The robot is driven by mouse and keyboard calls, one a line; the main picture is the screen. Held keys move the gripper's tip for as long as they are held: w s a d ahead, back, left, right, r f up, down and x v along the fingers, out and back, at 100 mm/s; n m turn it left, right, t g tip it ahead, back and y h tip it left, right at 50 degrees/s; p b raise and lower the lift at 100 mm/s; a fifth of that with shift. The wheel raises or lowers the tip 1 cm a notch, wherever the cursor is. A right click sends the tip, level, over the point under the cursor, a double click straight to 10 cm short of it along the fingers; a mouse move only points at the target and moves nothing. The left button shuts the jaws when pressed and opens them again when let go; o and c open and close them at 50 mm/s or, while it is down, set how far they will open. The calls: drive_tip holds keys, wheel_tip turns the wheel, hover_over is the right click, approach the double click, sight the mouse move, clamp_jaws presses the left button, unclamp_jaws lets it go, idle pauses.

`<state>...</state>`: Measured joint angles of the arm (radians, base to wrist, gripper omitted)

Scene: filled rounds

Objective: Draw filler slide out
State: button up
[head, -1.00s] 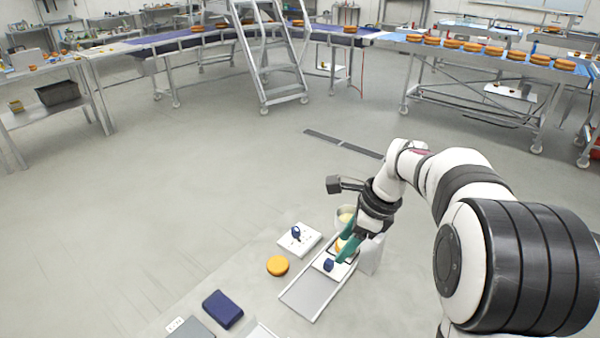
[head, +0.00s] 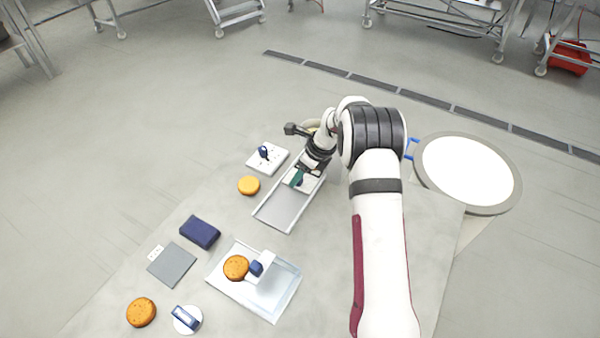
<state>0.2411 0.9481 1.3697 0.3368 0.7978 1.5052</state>
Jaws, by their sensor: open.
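The filler stands on the bench with a grey channel (head: 284,209) running from it toward the lower left. A slide with a small blue knob (head: 300,182) sits at the upper end of the channel, mostly hidden by my gripper. My gripper (head: 296,179), with teal fingers, is open and low over the slide, right by the knob. I cannot tell whether the fingers touch the knob. The lower part of the channel is empty. The filler's body is largely hidden behind my arm.
A white plate with a blue knob (head: 264,153) and an orange round (head: 249,185) lie left of the channel. A navy block (head: 200,231), a grey pad (head: 172,265) and a clear tray (head: 226,281) holding a round (head: 236,267) are nearer. A white-topped drum (head: 468,171) stands right.

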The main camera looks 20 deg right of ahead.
drive_tip(key=shift+c, duration=0.3)
clamp_jaws()
idle(1.2)
